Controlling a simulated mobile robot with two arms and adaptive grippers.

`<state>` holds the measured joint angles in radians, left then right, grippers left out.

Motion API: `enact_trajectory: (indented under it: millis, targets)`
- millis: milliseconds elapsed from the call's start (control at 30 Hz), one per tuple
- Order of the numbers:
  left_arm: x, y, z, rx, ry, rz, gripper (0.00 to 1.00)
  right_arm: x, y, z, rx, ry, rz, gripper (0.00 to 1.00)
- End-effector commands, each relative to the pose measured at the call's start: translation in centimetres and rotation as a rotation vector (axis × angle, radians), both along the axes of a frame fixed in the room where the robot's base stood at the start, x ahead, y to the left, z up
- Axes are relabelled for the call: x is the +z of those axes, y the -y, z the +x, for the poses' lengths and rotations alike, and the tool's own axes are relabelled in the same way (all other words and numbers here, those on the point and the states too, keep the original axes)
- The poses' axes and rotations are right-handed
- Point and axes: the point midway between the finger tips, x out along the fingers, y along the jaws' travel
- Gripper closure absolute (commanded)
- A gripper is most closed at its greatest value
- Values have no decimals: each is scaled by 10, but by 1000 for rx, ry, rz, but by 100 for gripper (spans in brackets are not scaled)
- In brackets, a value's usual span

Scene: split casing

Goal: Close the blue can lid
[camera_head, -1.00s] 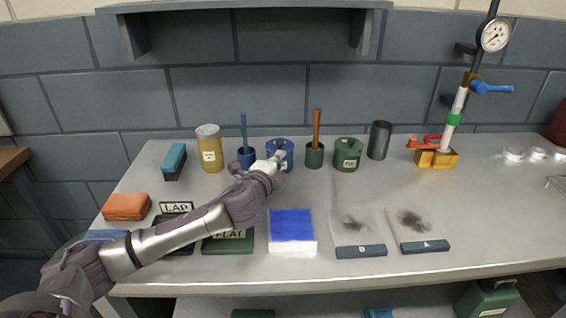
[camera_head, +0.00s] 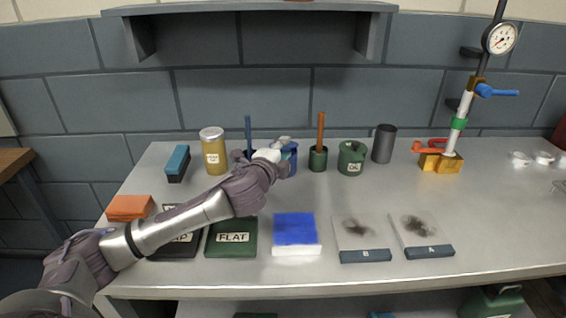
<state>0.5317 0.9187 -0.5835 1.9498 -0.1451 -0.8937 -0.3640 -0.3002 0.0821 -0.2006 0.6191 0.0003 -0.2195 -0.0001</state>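The blue can (camera_head: 293,160) stands at the back of the bench, mostly hidden behind my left gripper. My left gripper (camera_head: 283,153) is at the can's top left and overlaps it in the view. Its fingertips are small and partly hidden, so I cannot tell whether they are open or shut, or touching the lid. The lid's state is hard to make out behind the gripper. My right gripper is not in view.
A blue pot with a brush (camera_head: 248,135) is partly behind my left arm. A green pot with an orange-handled brush (camera_head: 319,155) and a green can (camera_head: 351,158) stand to the right. A yellow can (camera_head: 213,152) stands left. The front right bench (camera_head: 500,220) is clear.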

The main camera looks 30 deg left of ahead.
Motion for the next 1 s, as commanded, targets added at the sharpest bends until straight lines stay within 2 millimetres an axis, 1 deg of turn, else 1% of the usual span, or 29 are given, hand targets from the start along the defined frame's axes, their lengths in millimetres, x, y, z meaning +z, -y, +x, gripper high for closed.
enact_trajectory:
  millis: [33,100,233,400,633,667,700,767,800,833,867,967,1000]
  targets:
    - [13,0,0,-2,6,0,70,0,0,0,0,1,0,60]
    - [26,0,0,-2,5,-1,70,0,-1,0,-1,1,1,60]
    - [44,0,0,-1,2,-1,70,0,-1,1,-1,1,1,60]
    - [53,0,0,-1,-2,-1,70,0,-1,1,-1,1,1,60]
    - [53,0,0,-1,-3,-2,70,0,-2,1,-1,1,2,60]
    - [53,0,0,-1,-3,-2,73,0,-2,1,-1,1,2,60]
    - [54,1,0,-2,0,1,80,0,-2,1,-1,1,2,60]
    - [60,2,3,-11,14,17,90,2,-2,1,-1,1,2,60]
    - [68,3,5,-23,33,39,96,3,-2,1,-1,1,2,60]
    - [76,6,8,-38,55,64,100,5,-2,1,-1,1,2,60]
    - [87,8,11,-55,85,99,100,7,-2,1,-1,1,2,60]
    - [142,26,26,-144,236,304,100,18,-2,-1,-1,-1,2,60]
    - [171,38,31,-190,319,432,100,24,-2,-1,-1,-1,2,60]
